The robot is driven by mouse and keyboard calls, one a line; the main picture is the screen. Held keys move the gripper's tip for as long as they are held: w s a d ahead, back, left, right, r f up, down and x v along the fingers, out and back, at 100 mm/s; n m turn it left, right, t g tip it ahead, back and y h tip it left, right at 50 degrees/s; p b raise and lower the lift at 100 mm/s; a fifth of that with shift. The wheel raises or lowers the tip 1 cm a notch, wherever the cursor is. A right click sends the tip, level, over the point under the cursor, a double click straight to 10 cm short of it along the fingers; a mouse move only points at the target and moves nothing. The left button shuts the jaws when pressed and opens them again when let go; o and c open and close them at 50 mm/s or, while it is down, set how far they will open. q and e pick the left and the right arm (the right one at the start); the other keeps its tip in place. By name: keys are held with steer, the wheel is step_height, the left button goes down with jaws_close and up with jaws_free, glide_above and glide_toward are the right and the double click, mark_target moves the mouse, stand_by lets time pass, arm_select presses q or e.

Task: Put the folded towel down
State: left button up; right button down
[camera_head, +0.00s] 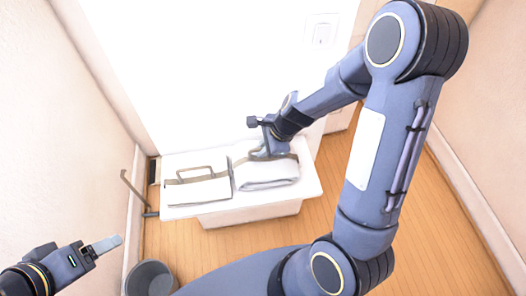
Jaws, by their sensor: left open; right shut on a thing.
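A folded white towel (268,175) with a grey-brown band lies at the right part of a low white stand's top (222,207). My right gripper (262,154) reaches down from above and is shut on this towel at its back edge. The fingertips are small and partly hidden. The towel appears to rest on the top or very close to it; I cannot tell which. A second, flatter white towel (200,191) with a similar band lies just left of it. My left gripper (106,245) is open and empty at the lower left, away from the stand.
A grey bin (151,279) stands on the wooden floor at the lower left. A thin dark bar (134,190) stands out beside the stand's left end. Walls close in on the left and right. Wooden floor (440,240) is open at the right.

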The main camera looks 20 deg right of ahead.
steer(key=shift+f, duration=0.6)
steer(key=c, duration=1.5)
jaws_free()
steer(key=shift+f, duration=0.15)
